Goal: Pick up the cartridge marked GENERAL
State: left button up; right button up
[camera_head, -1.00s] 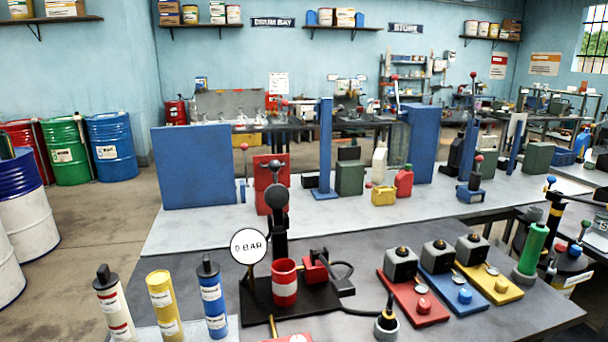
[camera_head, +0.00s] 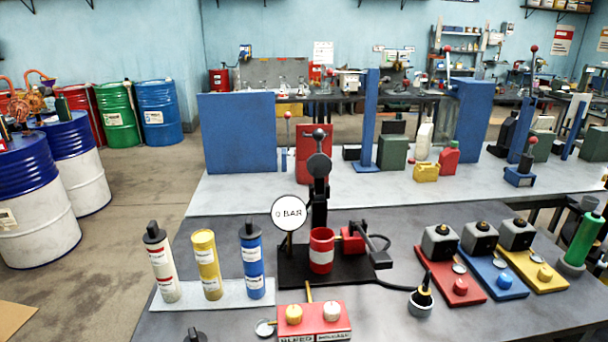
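Three cartridges stand upright on a pale tray (camera_head: 181,298) at the front left of the near table. One is cream with a red band and a black cap (camera_head: 161,264), one is yellow (camera_head: 207,266), and one is blue with a black cap (camera_head: 251,263). Each bears white labels, too small to read, so I cannot tell which is marked GENERAL. A green cylinder (camera_head: 584,239), perhaps also a cartridge, stands tilted in a grey holder at the right. Neither gripper is in view.
Red (camera_head: 455,283), blue (camera_head: 497,276) and yellow (camera_head: 534,270) units sit further right. Drums stand left.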

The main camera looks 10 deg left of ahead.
aim_at(203, 241)
jog(key=l+u, duration=0.2)
jog(key=l, duration=0.5)
jog(key=l+u, duration=0.2)
jog(key=l, duration=0.5)
jog(key=k+l+u, duration=0.2)
jog(key=l, duration=0.45)
jog(key=i, duration=0.1)
